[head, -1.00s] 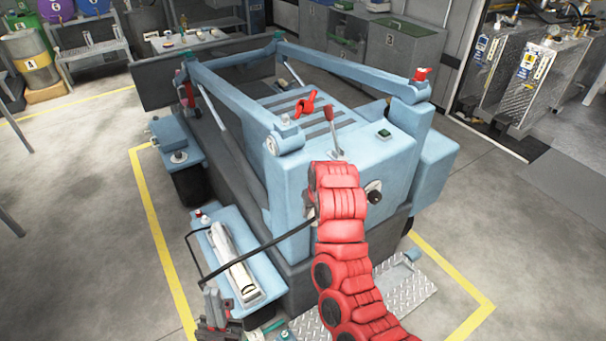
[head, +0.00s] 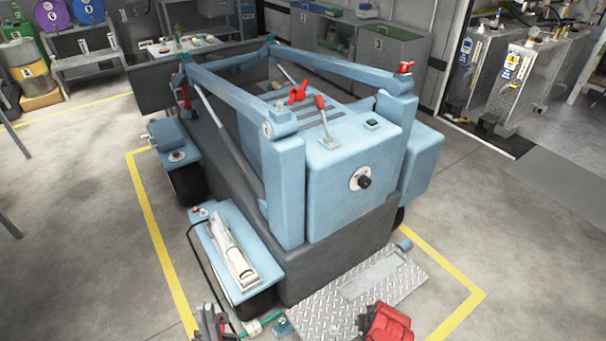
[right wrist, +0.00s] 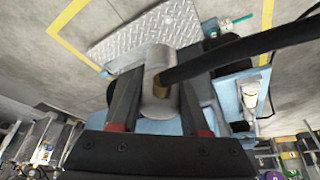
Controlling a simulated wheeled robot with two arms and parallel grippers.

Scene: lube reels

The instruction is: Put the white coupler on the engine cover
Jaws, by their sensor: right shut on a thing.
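The engine cover (head: 330,165) is the pale blue box top of the machine, with a red-handled lever, a green button and a black knob. My right gripper (right wrist: 160,82) shows in the right wrist view, shut on a pale cylindrical piece (right wrist: 157,95) that looks like the white coupler. A black hose (right wrist: 235,52) runs across from the right to this piece. My left gripper (head: 212,322) is low at the bottom left, partly cut off, beside the front fender.
A white cylindrical tool (head: 230,248) lies on the blue front fender (head: 263,268), with a black hose looping beside it. A tread plate step (head: 350,297) is in front. Blue bars (head: 335,72) frame the cover.

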